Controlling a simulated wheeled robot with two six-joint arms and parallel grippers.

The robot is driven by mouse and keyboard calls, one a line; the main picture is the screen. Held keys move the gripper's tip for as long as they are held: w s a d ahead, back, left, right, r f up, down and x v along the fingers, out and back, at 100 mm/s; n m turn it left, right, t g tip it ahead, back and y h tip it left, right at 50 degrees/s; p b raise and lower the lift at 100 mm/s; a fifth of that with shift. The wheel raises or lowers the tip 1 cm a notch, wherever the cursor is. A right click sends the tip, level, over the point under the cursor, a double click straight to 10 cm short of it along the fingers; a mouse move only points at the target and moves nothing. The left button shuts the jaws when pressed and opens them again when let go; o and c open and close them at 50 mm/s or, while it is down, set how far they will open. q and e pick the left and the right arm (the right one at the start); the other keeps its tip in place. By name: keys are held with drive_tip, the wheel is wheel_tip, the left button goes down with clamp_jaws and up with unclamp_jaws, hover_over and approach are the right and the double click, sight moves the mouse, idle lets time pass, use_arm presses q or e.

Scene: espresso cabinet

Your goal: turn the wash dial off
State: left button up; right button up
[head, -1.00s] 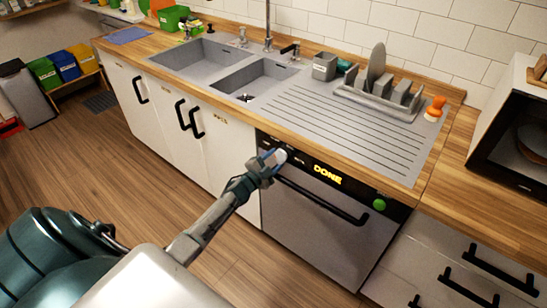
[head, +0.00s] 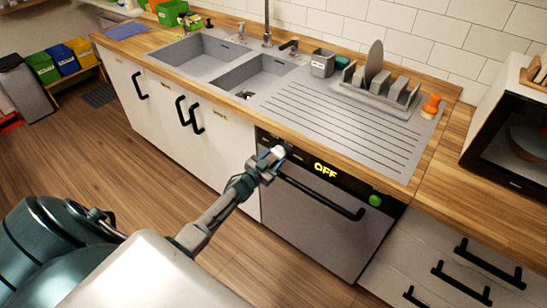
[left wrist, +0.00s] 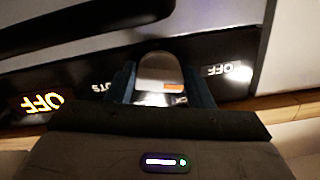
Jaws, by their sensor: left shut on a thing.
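The wash dial (head: 279,151) is a pale round knob at the left end of the dishwasher's black control panel. My left gripper (head: 273,155) is at the dial with its fingers on either side of it. In the left wrist view the dial (left wrist: 160,72) sits between the two fingertips of the left gripper (left wrist: 158,85), which is shut on it. An orange mark shows on the dial's lower edge. The dishwasher (head: 315,220) display (head: 326,171) reads OFF in yellow, also seen upside down in the left wrist view (left wrist: 42,102). My right gripper is not in view.
A black handle (head: 322,197) runs across the dishwasher door just below the panel. A green button (head: 375,200) is at the panel's right end. The wooden counter edge is just above the panel. The floor in front is clear.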

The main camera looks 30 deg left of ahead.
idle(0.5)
use_arm(q)
drive_tip(key=o, duration=1)
drive_tip(key=s+b, duration=0.1)
drive_tip(key=s, duration=0.9)
drive_tip(key=shift+s+a+b, duration=0.4)
drive_tip(key=shift+f, duration=0.15)
